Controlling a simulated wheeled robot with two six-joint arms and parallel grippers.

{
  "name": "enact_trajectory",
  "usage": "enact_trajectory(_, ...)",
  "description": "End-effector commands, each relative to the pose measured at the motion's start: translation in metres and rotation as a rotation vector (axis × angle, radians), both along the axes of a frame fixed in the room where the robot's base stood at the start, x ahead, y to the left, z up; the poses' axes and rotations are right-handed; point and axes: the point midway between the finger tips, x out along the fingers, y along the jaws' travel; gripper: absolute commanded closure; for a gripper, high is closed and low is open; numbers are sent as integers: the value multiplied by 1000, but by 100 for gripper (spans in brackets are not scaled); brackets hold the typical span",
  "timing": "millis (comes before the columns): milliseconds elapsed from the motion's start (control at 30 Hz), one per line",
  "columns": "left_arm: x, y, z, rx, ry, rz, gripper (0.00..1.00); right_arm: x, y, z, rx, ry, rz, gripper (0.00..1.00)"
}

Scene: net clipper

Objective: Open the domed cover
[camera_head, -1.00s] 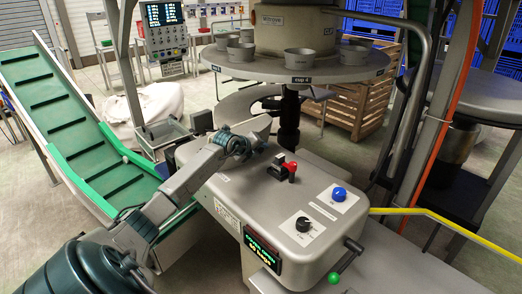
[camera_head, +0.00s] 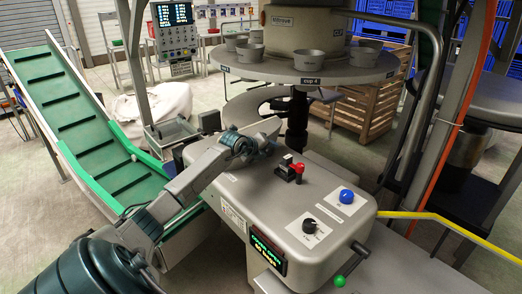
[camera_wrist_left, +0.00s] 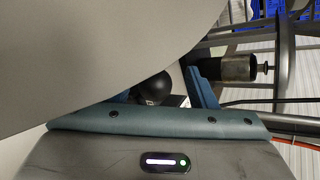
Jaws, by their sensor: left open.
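My left arm reaches over the back left edge of the grey rounded machine housing (camera_head: 262,200). My left gripper (camera_head: 270,127) is at the housing's far side, below the round cup table; its fingertips are not clear there. In the left wrist view the gripper (camera_wrist_left: 160,88) is open, its teal fingers apart on either side of a black ball knob (camera_wrist_left: 152,88). Contact with the knob cannot be told. A large smooth grey curved surface (camera_wrist_left: 90,50) hides part of the left finger. I cannot tell for sure which surface is the domed cover. My right gripper is out of view.
The cup table (camera_head: 255,70) overhangs behind the housing. A red switch (camera_head: 298,168), a blue knob (camera_head: 346,196) and a green-tipped lever (camera_head: 339,281) sit on the housing. A green conveyor (camera_head: 75,125) stands left. A yellow rail (camera_head: 450,226) runs right.

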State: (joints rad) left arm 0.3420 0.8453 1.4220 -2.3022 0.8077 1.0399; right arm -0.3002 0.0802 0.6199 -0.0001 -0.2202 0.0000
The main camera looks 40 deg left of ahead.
Motion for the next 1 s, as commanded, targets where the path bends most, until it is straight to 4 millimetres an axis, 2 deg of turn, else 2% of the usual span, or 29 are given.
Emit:
enact_trajectory(300,-38,-2,21,10,3,-3,48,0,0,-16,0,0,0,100)
enact_trajectory(600,-66,-7,40,7,4,-4,48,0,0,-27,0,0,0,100)
enact_trajectory(1000,-84,-7,53,5,0,0,48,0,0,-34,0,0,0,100)
